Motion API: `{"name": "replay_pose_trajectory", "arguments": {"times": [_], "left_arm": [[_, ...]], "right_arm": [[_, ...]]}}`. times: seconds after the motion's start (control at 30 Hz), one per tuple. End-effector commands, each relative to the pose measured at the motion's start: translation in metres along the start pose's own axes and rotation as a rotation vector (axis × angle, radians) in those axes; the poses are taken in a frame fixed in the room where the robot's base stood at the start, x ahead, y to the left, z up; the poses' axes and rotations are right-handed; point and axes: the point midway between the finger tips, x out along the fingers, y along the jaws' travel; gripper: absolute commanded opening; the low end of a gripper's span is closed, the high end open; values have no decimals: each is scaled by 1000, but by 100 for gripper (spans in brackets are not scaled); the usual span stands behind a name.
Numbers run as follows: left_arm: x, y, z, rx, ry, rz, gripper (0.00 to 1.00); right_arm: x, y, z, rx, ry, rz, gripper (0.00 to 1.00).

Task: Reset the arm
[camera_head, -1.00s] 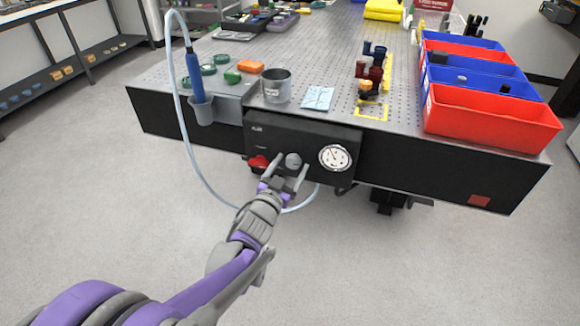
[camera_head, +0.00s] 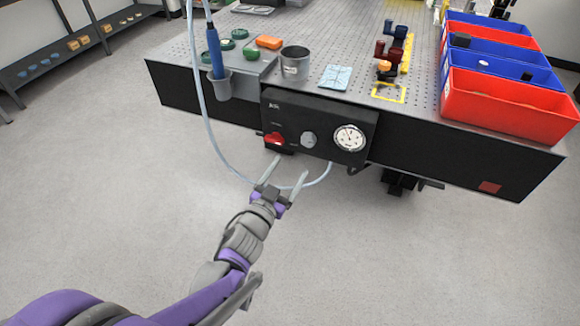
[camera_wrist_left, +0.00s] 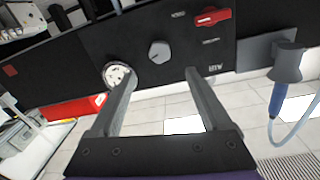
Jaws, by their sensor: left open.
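My left gripper (camera_head: 287,176) is open and empty, in front of and a little below the black control panel (camera_head: 290,112) on the table's front edge. The panel carries a red switch (camera_head: 274,139), a grey knob (camera_head: 308,139) and a white round gauge (camera_head: 349,138). In the left wrist view my open fingers (camera_wrist_left: 158,95) point at the panel, with the grey knob (camera_wrist_left: 159,52) beyond the gap between them. The red switch (camera_wrist_left: 213,16) shows at the upper right, and one finger partly covers the gauge (camera_wrist_left: 117,74). My right gripper is in neither view.
The perforated table (camera_head: 350,50) bears a grey cup (camera_head: 295,60), a blue packet (camera_head: 336,77) and red and blue bins (camera_head: 505,105). A blue-handled tool (camera_head: 214,55) stands in a holder left of the panel; its pale hose (camera_head: 205,125) loops down behind my gripper. The floor in front is clear.

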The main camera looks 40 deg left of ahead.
Motion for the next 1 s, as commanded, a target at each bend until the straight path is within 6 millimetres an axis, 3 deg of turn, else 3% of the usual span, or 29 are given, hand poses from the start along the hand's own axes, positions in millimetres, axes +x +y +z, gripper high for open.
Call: {"name": "replay_pose_trajectory", "arguments": {"times": [0.4,0.57,0.67,0.77,1.0], "left_arm": [[0,0,1,-1,-8,-3,81],[-8,5,13,-26,-144,-43,81],[-29,18,35,-52,-337,-60,81],[-64,40,60,-70,-563,-33,81],[-162,96,94,-70,-994,151,81]], "right_arm": [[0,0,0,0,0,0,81],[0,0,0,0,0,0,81],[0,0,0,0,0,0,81],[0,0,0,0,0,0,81],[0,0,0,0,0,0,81]]}}
